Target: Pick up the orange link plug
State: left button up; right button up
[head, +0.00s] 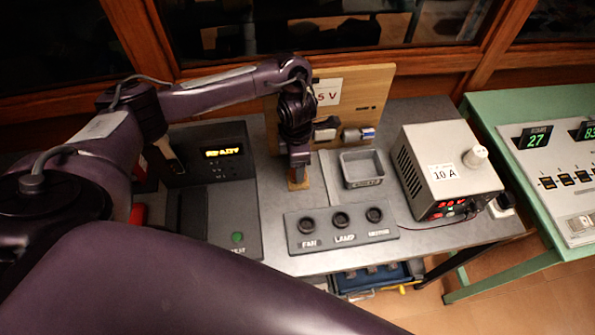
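My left gripper (299,160) points down above the grey table, between the black display unit and the small grey tray. A small orange-brown piece (298,183), perhaps the orange link plug, shows directly below its fingertips. The fingers hide part of it. I cannot tell whether they are closed on it or only above it. My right gripper is not in view.
A wooden board (372,88) with a "5 V" label stands behind the gripper. The grey tray (347,172) and a panel with FAN and LAMP sockets (318,241) lie close by. A "10 A" power supply (438,150) stands right; the display unit (229,216) stands left.

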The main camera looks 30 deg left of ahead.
pick_arm(q)
notch_tip(320, 180, down, 3)
jog(key=shift+r+p, duration=0.1)
jog(key=shift+p, duration=0.4)
jog(key=shift+f, duration=0.45)
jog(key=shift+c, duration=1.1)
jog(key=c, duration=0.9)
jog(key=shift+o, duration=0.2)
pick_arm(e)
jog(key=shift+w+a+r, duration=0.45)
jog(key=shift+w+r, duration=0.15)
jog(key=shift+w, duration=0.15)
